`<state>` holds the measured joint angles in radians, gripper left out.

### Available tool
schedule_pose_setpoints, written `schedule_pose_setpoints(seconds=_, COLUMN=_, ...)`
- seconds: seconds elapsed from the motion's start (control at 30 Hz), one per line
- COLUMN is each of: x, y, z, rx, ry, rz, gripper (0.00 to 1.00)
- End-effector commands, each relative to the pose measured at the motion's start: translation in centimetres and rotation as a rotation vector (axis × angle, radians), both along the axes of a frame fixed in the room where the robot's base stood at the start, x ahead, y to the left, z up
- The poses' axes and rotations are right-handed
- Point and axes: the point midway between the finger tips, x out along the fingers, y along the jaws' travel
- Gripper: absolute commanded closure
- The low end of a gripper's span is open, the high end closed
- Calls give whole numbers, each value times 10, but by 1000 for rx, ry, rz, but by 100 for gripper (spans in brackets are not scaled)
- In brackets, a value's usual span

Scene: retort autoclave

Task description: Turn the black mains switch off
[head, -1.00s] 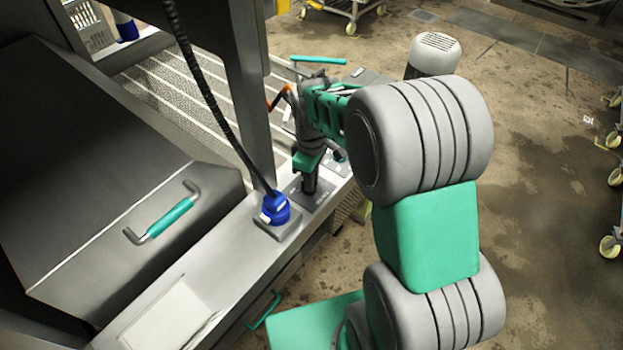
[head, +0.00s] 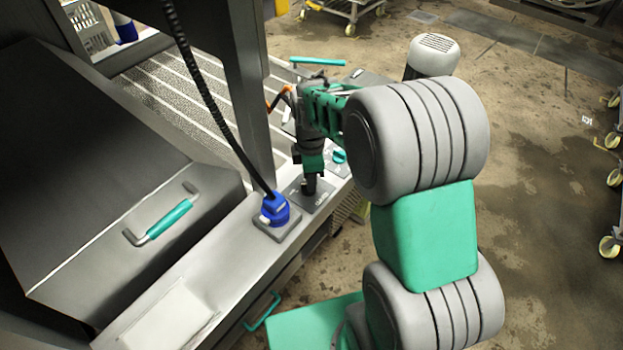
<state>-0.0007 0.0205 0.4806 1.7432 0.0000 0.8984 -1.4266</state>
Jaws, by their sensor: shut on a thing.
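The black mains switch (head: 309,191) stands on a dark grey square plate (head: 318,201) on the steel ledge, to the right of the blue plug. My gripper (head: 310,178) points down over this plate and is shut on the switch. The gripper and wrist hide most of the switch, so I cannot tell which way its handle is turned.
A blue plug (head: 275,209) with a black cable (head: 212,105) sits close left of the switch plate. A teal knob (head: 340,156) is just behind right. A steel post (head: 250,100) rises close to my wrist. A lidded machine with a teal handle (head: 170,218) stands left.

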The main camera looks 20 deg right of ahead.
Motion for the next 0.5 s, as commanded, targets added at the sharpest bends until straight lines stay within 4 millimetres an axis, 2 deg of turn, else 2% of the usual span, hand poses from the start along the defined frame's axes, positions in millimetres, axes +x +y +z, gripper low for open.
schedule_pose_setpoints(seconds=0.33, x=3, y=0, z=3, rx=1, ry=-9, rz=4, gripper=100)
schedule_pose_setpoints(seconds=0.37, x=3, y=0, z=3, rx=1, ry=-9, rz=4, gripper=85)
schedule_pose_setpoints(seconds=0.5, x=2, y=0, z=2, rx=0, ry=-7, rz=3, gripper=74)
